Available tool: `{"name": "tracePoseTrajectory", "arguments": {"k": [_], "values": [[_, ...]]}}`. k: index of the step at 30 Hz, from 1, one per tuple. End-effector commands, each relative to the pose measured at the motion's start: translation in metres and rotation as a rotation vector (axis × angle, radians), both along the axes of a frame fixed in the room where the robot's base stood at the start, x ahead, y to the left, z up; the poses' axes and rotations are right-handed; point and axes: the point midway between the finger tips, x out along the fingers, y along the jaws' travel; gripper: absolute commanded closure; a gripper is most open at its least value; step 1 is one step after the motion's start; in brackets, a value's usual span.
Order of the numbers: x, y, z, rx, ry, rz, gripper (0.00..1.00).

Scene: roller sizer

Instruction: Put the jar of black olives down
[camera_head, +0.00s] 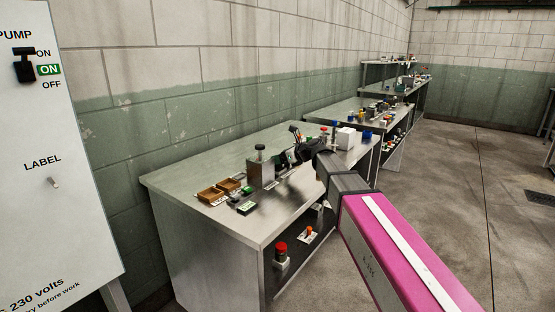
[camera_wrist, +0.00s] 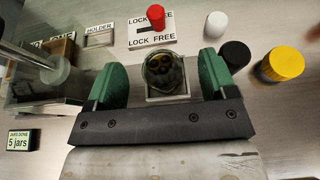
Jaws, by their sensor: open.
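A jar with dark contents, seen from above, shows in the wrist view and looks like the jar of black olives (camera_wrist: 162,73). It stands over a pale square plate or holder (camera_wrist: 168,98) on the steel table. My gripper (camera_wrist: 163,62) has its two green fingers apart, one on each side of the jar. A gap shows between the jar and each finger. In the head view my gripper (camera_head: 304,150) is low over the table's right part; the jar cannot be made out there.
Close by in the wrist view are a red knob (camera_wrist: 156,16) by the lock signs, a white cap (camera_wrist: 216,24), a black cap (camera_wrist: 235,54) and a yellow cap (camera_wrist: 283,63). A metal box (camera_head: 261,170) and wooden trays (camera_head: 211,194) stand on the steel table (camera_head: 190,170).

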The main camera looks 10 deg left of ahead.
Motion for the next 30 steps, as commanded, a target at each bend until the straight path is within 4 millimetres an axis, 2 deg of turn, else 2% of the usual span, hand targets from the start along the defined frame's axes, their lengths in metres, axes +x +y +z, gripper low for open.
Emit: {"name": "tracePoseTrajectory", "arguments": {"k": [6,13,18,30], "values": [[-0.019,-0.04,0.018,0.001,-0.001,-0.001,0.22],[-0.031,-0.069,0.031,0.0,0.0,0.0,0.22],[-0.033,-0.079,0.035,0.0,0.0,0.0,0.22],[-0.034,-0.08,0.036,0.0,0.0,0.001,0.22]]}}
